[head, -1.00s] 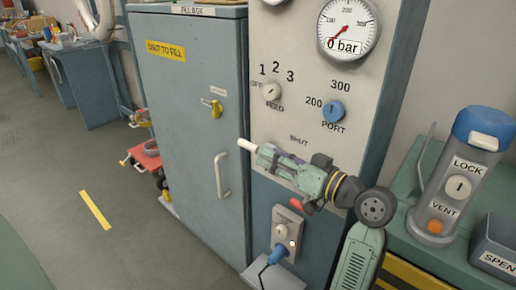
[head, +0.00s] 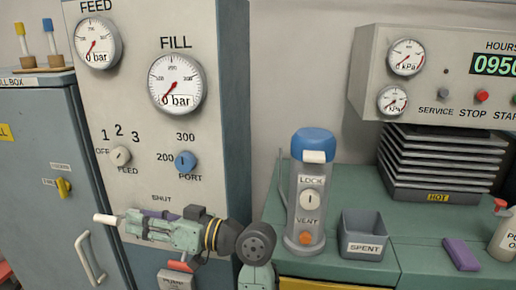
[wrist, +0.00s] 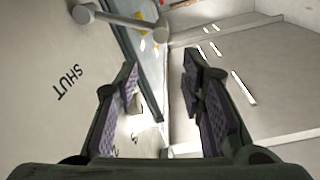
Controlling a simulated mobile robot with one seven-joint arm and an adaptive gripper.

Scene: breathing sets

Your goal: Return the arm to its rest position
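My arm reaches in from the lower right in the head view. My gripper (head: 138,226), with purple pads, is in front of the grey panel (head: 225,140), just below its SHUT label. The wrist view shows my gripper (wrist: 160,78) open, its two fingers well apart with nothing between the pads. A pale lever bar (wrist: 122,19) lies beyond the fingertips at the top of the wrist view. In the head view a white rod end (head: 104,219) shows left of the gripper. The rest of the lever is hidden behind the gripper.
The panel carries a FEED gauge (head: 97,43) and a FILL gauge (head: 177,83), both near zero. The blue cabinet (head: 28,150) stands left. Right is a green bench with a LOCK/VENT cylinder (head: 309,190), a SPENT bin (head: 362,235) and a HOT stack (head: 438,165).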

